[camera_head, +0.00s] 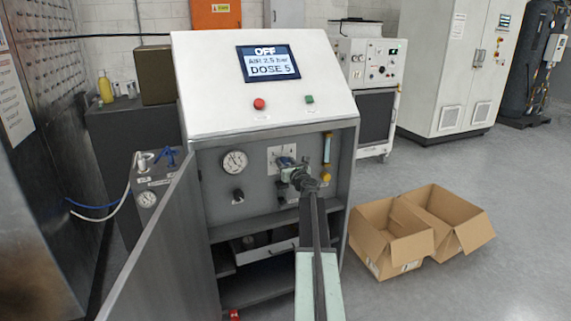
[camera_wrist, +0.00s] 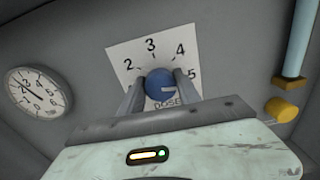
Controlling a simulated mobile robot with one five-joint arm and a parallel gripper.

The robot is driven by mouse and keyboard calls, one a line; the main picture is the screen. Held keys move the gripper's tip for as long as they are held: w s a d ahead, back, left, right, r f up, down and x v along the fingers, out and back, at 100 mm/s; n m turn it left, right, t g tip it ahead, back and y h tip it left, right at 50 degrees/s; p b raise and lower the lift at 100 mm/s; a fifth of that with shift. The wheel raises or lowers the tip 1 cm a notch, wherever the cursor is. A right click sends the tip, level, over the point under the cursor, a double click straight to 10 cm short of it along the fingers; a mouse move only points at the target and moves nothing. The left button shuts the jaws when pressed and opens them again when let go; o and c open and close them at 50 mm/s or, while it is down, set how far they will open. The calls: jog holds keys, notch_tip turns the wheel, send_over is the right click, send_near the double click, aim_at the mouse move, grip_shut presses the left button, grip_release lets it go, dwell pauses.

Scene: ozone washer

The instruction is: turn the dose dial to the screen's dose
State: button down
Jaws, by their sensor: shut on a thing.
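The screen (camera_head: 268,62) on the sloped white panel reads OFF, AIR 2.5 bar and DOSE 5. The dose dial (camera_wrist: 160,83) is a blue knob on a white scale plate (camera_wrist: 123,56) inside the open cabinet. The numbers 2, 3, 4 and 5 show on the plate. The knob's white mark points right, on the side of the 5; I cannot tell its exact setting. My gripper (camera_wrist: 160,88) is shut on the dial, one finger on each side. In the head view my gripper (camera_head: 290,165) hides most of the dial.
The cabinet's open door (camera_head: 165,250) stands at the left. A pressure gauge (camera_head: 235,162) and a black knob (camera_head: 238,196) are left of the dial. A blue tube with a yellow fitting (camera_wrist: 281,110) is at its right. Cardboard boxes (camera_head: 400,240) lie on the floor.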

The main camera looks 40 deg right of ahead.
jog(key=c, duration=0.9)
grip_release()
jog(key=shift+o, duration=0.2)
jog(key=v, duration=0.7)
jog(key=shift+s, duration=0.4)
jog(key=shift+s+a+f, duration=0.1)
jog(key=shift+a, duration=0.05)
